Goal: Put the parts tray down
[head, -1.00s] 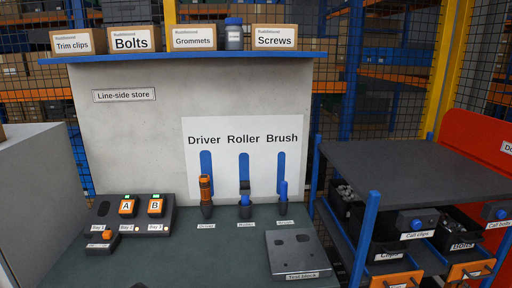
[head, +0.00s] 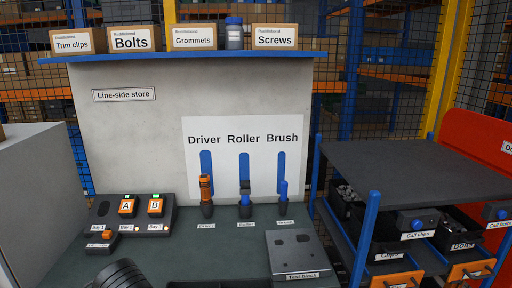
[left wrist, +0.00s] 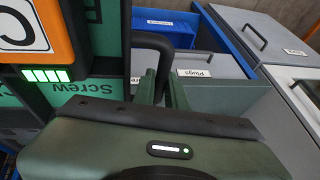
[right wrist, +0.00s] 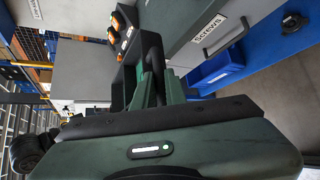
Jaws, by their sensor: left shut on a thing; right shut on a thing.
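The parts tray (left wrist: 127,45) is a dark tray with black handles, seen only in part in the left wrist view. It also shows in the right wrist view (right wrist: 126,78). My left gripper (left wrist: 158,88) has its green fingers shut on a black handle of the tray. My right gripper (right wrist: 152,82) is shut on the handle at the other end. An orange block marked C (left wrist: 35,35) with a lit green bar shows beside the left handle. A green surface marked "Screw" lies by it. What is under the tray is hidden.
A shelf cart (head: 400,165) stands right. Grey drawers (right wrist: 215,35) show in the wrist views.

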